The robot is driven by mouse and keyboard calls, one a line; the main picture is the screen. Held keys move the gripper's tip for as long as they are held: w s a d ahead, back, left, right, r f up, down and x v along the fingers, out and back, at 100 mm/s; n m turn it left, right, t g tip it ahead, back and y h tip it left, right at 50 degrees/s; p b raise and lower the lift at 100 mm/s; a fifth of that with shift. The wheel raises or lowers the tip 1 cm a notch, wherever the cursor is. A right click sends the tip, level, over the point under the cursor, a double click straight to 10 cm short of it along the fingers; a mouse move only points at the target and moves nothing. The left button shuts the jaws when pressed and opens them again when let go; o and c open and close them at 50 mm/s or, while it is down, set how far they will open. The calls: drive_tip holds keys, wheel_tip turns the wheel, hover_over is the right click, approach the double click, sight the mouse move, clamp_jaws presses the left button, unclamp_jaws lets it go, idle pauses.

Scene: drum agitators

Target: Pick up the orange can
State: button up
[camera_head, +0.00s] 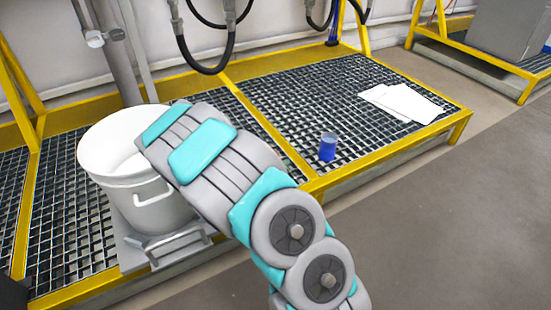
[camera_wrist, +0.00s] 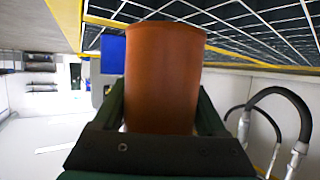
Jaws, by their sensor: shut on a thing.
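The orange can (camera_wrist: 164,80) fills the middle of the wrist view. My gripper (camera_wrist: 165,115) is shut on it, with one dark finger on each side of the can. In the wrist view the grating shows behind the can, but I cannot tell whether the can touches anything. In the head view my grey and turquoise arm reaches toward the white bucket, and the gripper and the orange can are hidden behind it.
A white bucket (camera_head: 155,205) stands on a metal stand at the left. A blue cup (camera_head: 328,147) and white sheets (camera_head: 402,102) lie on the yellow-framed grating (camera_head: 300,100). Black hoses (camera_head: 207,65) hang at the back. Floor at the right is clear.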

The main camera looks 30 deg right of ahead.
drive_tip(key=s+a, duration=0.1)
drive_tip(key=s, duration=0.1)
drive_tip(key=s+a+p, duration=0.1)
drive_tip(key=s, duration=0.1)
drive_tip(key=s+a+r, duration=0.1)
drive_tip(key=s, duration=0.1)
drive_tip(key=s+p, duration=0.1)
drive_tip(key=p, duration=0.1)
drive_tip(key=s+a+p, duration=0.1)
drive_tip(key=p, duration=0.1)
drive_tip(key=shift+r, duration=0.15)
drive_tip(key=s+p, duration=0.1)
drive_tip(key=p, duration=0.2)
drive_tip(key=shift+a, duration=0.3)
drive_tip(key=p, duration=0.1)
drive_tip(key=s+p, duration=0.1)
drive_tip(key=p, duration=0.1)
drive_tip(key=shift+a+p, duration=0.25)
drive_tip(key=shift+p, duration=0.05)
drive_tip(key=shift+s+a+p, duration=0.3)
drive_tip(key=shift+s+p, duration=0.2)
drive_tip(key=shift+s, duration=0.1)
drive_tip(key=shift+s+a+p, duration=0.25)
drive_tip(key=shift+s+p, duration=0.25)
drive_tip(key=shift+s, duration=0.1)
drive_tip(key=shift+s+a, duration=0.1)
drive_tip(key=shift+s, duration=0.05)
